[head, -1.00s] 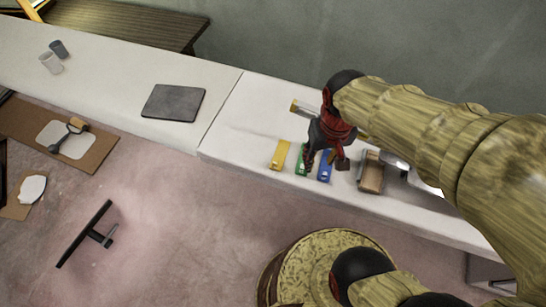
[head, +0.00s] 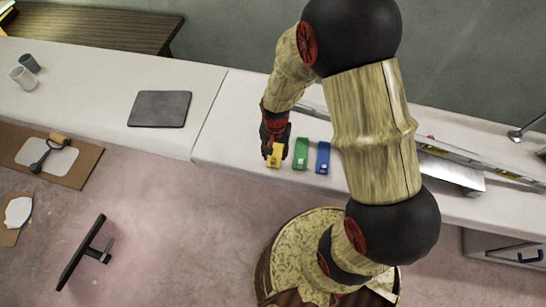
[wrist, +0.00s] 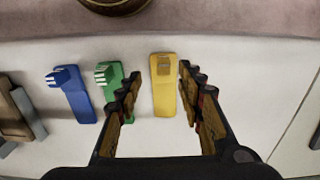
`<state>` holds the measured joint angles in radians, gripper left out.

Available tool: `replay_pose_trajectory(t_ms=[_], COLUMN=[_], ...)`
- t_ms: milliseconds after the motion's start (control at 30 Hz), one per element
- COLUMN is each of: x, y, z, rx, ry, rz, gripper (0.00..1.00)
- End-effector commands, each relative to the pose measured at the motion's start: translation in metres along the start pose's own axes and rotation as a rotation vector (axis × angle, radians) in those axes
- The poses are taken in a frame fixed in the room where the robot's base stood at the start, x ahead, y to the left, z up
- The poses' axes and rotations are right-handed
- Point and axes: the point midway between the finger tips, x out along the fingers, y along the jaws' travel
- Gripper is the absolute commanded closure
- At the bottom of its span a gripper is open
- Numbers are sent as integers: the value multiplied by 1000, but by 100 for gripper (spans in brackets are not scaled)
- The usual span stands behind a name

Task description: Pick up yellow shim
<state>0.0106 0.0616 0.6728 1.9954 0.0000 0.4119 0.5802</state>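The yellow shim (head: 274,158) lies on the white counter, at the left end of a row of three shims. In the wrist view the yellow shim (wrist: 163,88) lies between my two open fingers, nearer the right one, with its far end past the fingertips. My gripper (head: 275,140) is over the yellow shim in the head view and hides part of it. In the wrist view my gripper (wrist: 158,80) is open, with nothing held. Whether the fingers touch the shim or stay above it, I cannot tell.
The green shim (head: 301,154) and blue shim (head: 323,157) lie just to the right. In the wrist view the green shim (wrist: 112,85) is close to my left finger. A dark flat pad (head: 160,109) lies on the counter to the left. A long metal level (head: 470,158) lies to the right.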

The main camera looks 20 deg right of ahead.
Motion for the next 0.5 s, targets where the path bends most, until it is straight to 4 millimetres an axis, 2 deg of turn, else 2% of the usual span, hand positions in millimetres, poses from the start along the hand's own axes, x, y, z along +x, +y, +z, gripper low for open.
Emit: replay_pose_trajectory(t_ms=[233,500], x=[21,58], y=[-3,-7], z=[-4,-10], rx=[-1,-2], ry=[-1,-2], rz=[1,1], gripper=[62,62])
